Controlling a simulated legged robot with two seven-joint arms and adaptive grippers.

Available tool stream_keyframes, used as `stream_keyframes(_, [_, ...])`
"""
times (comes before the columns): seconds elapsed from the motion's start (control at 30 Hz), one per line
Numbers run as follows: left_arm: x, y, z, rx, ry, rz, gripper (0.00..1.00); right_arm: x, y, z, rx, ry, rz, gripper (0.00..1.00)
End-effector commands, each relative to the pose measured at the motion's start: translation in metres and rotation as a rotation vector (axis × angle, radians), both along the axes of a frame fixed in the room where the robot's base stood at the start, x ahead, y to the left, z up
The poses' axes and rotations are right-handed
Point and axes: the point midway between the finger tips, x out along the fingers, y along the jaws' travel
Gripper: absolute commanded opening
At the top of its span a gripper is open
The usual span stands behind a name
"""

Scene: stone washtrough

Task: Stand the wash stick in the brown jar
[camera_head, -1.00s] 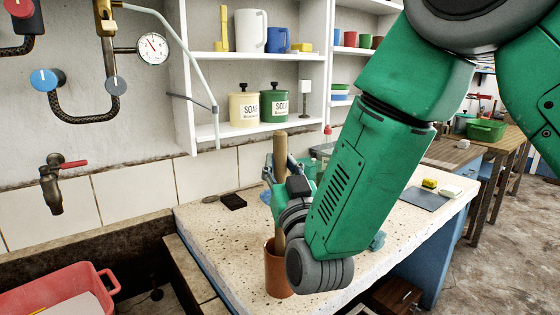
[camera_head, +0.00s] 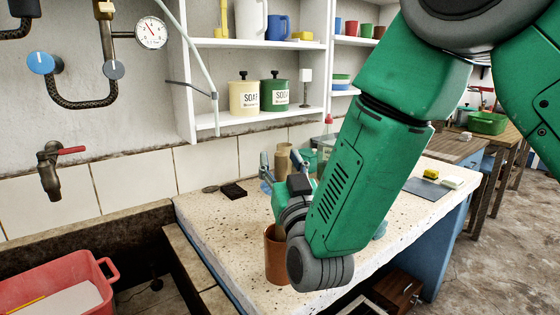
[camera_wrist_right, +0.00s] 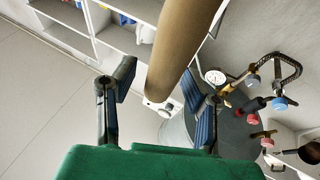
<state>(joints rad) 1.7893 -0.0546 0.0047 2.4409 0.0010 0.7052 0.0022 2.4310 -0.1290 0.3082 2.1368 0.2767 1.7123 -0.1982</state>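The brown jar (camera_head: 276,262) stands upright on the speckled stone counter in the head view, partly covered by my right arm. My right gripper (camera_head: 284,178) is just beyond and above it, partly hidden by its own wrist. A short tan piece (camera_head: 283,158), probably the wash stick, shows behind the gripper; no stick shows above the jar's mouth. In the right wrist view the tan wash stick (camera_wrist_right: 182,45) runs from the top edge down to between the spread fingers of my right gripper (camera_wrist_right: 158,85). A gap shows at the left finger. My left gripper is out of view.
The counter (camera_head: 225,225) has a dark block (camera_head: 233,190) near the wall. A pink tub (camera_head: 60,290) sits in the trough at lower left. Shelves with soap canisters (camera_head: 244,97) hang behind. The counter's left part is free.

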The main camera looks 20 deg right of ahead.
Motion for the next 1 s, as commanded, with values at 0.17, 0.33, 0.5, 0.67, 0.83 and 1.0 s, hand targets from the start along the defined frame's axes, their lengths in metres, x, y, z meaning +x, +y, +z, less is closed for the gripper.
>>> stream_keyframes(0.17, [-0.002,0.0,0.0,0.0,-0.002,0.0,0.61,-0.004,0.0,-0.002,0.0,0.003,0.001,0.41])
stream_keyframes(0.33, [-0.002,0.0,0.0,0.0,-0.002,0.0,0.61,-0.027,0.001,-0.012,-0.002,0.005,0.001,0.41])
stream_keyframes(0.5, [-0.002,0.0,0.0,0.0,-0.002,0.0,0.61,-0.052,0.002,-0.022,-0.002,0.005,0.001,0.41])
stream_keyframes(0.67, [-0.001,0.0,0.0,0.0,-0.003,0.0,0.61,-0.066,0.003,-0.027,-0.001,0.003,0.001,0.41])
stream_keyframes(0.83, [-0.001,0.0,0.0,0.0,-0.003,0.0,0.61,-0.069,0.003,-0.028,0.0,0.001,0.001,0.41])
stream_keyframes(1.0, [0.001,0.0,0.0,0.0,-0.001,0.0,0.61,-0.068,0.003,-0.028,0.0,0.001,0.0,0.41])
